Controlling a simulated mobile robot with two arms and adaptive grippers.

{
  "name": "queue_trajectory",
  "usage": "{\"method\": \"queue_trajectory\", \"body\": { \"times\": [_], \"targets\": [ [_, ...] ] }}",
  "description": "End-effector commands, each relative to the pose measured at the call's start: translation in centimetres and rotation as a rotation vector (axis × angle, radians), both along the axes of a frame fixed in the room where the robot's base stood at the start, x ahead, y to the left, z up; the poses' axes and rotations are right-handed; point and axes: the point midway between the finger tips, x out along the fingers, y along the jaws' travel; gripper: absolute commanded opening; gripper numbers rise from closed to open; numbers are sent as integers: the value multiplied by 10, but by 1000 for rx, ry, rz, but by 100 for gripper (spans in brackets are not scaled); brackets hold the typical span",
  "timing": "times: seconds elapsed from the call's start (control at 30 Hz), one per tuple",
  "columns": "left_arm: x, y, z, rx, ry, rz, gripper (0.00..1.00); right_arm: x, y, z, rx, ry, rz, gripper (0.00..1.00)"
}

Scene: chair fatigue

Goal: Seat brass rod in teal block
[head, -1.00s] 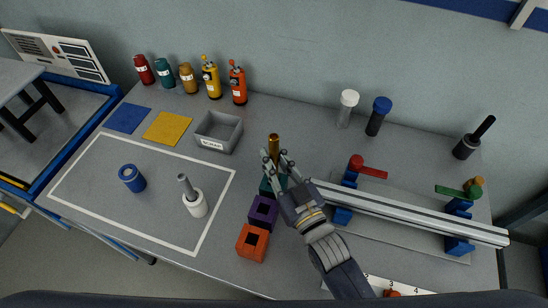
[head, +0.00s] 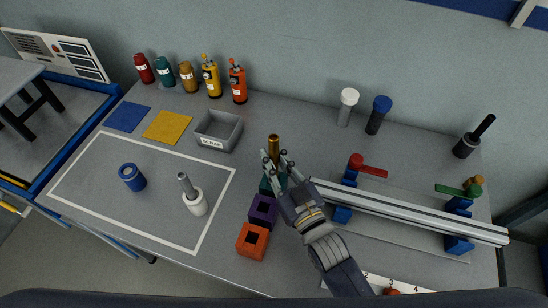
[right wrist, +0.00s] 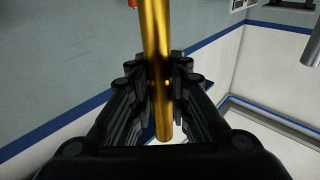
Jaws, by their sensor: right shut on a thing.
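The brass rod (head: 273,145) stands roughly upright above the teal block (head: 266,187) in the head view. My right gripper (head: 276,163) is shut on the rod. The right wrist view shows the rod (right wrist: 157,50) between the two dark fingers (right wrist: 162,85). The teal block is mostly hidden by the gripper, so I cannot tell whether the rod's lower end is inside it. My left gripper is not in view.
A purple block (head: 263,210) and an orange block (head: 252,242) stand in front of the teal one. A metal rail (head: 410,212) with clamps lies to the right. A grey bin (head: 218,131) stands behind left.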

Motion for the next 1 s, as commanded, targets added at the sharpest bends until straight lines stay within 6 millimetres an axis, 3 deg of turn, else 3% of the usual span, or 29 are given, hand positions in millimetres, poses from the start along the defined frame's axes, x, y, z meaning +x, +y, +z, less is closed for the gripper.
{"method": "queue_trajectory", "body": {
  "times": [1.0],
  "targets": [
    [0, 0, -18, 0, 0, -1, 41, 0, 0, -26, 1, -2, 0, 0]
  ]
}}
